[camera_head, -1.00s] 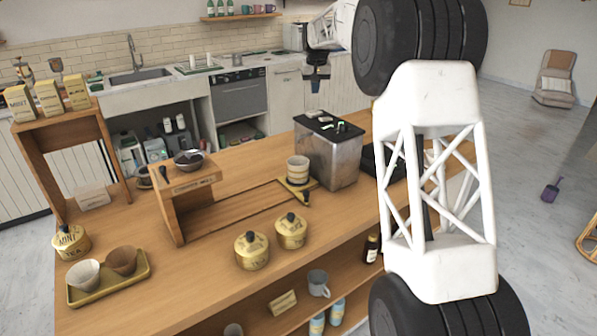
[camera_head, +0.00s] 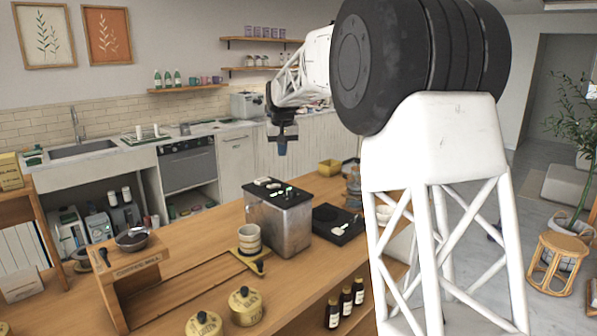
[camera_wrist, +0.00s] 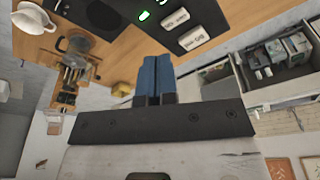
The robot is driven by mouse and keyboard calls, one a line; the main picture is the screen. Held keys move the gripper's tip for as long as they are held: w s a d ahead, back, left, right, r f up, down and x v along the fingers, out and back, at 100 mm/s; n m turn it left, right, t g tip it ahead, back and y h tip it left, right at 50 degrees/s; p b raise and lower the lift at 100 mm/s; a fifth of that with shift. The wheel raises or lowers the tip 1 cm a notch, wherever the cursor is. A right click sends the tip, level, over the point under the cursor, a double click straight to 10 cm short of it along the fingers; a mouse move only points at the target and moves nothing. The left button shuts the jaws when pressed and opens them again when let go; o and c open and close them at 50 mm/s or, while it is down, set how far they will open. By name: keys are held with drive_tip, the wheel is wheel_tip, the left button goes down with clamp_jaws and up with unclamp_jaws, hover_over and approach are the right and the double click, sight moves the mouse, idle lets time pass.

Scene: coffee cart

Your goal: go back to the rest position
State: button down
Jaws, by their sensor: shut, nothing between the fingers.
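My gripper (camera_head: 282,148) hangs in the air above and behind the coffee machine in the head view, pointing down. In the wrist view its two blue fingers (camera_wrist: 154,78) are pressed together with nothing between them. The metal coffee machine (camera_head: 282,222) stands on the wooden counter below, apart from the gripper. My white arm fills the right part of the head view and hides some of the counter.
The wooden counter (camera_head: 185,268) holds a stacked cup (camera_head: 250,238) beside the machine, yellow lidded jars (camera_head: 246,305) in front and a wooden mill stand (camera_head: 137,263) at left. A black scale (camera_head: 336,224) lies right of the machine. Dark bottles (camera_head: 345,302) stand below. Air around the gripper looks clear.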

drive_tip(key=s+d+r, duration=0.1)
drive_tip(key=s+d, duration=0.4)
drive_tip(key=s, duration=0.5)
drive_tip(key=s+d+r+m, duration=0.1)
drive_tip(key=s+d, duration=0.5)
drive_tip(key=s, duration=0.5)
drive_tip(key=s+d+r, duration=0.1)
drive_tip(key=s+d, duration=0.4)
drive_tip(key=s, duration=0.5)
drive_tip(key=s+d+f, duration=0.2)
drive_tip(key=s+f, duration=0.3)
drive_tip(key=s, duration=0.6)
drive_tip(key=s+d+f+m, duration=0.1)
drive_tip(key=s+d+f, duration=0.2)
drive_tip(key=s, duration=0.8)
drive_tip(key=s+d+f, duration=0.3)
drive_tip(key=s+f, duration=0.3)
drive_tip(key=s, duration=0.5)
drive_tip(key=shift+f+m+h, duration=0.3)
drive_tip(key=shift+f, duration=0.1)
